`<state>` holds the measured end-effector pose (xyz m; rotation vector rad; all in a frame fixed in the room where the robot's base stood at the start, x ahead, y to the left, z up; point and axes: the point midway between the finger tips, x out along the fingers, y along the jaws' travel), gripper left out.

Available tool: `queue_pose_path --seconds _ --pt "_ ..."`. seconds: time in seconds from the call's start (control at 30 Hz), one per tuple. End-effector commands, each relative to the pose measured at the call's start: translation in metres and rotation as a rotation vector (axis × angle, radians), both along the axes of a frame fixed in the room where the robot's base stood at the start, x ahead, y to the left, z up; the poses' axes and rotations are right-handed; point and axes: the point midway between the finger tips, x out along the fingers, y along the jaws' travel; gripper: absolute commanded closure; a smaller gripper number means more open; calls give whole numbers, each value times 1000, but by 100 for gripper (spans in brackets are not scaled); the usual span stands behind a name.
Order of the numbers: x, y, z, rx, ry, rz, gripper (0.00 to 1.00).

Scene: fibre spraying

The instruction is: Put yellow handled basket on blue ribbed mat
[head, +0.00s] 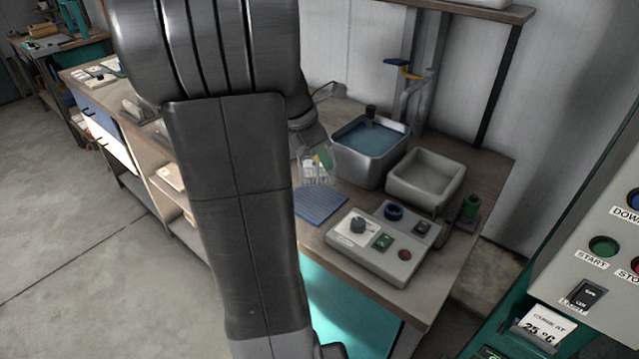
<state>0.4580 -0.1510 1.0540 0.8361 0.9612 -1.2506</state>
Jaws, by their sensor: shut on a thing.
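My gripper (314,148) shows just right of my arm, small and partly hidden by it. It is shut on a small basket (318,174), held at its top. The basket looks pale with openwork sides, with bits of yellow and green near its top. The blue ribbed mat (321,207) lies flat on the bench below the basket in the picture. My arm hides the mat's left part. The basket appears just above or behind the mat; I cannot tell whether it touches the bench.
A grey tub of blue liquid (370,150) and an empty pale basin (427,178) stand behind and right of the mat. A control box (372,245) with knobs sits in front right. My arm hides much of the bench's left.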

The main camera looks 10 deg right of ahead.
Motion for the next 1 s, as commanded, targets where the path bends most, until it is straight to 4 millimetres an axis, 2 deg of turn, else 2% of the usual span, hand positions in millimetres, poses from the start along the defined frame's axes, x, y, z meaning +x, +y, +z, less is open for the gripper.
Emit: queue_pose_path --seconds 0.03,0.1,0.37,0.53,0.93,0.97,1.0 --pt "-1 0 -12 -1 6 1 100" --pt "0 0 -23 -1 4 0 100" --pt "0 0 -46 0 3 0 100" --pt "0 0 -70 0 3 0 100" --pt "0 0 -77 0 0 0 100" --pt "0 0 -76 0 0 0 72" --pt "0 0 -76 0 0 0 64"
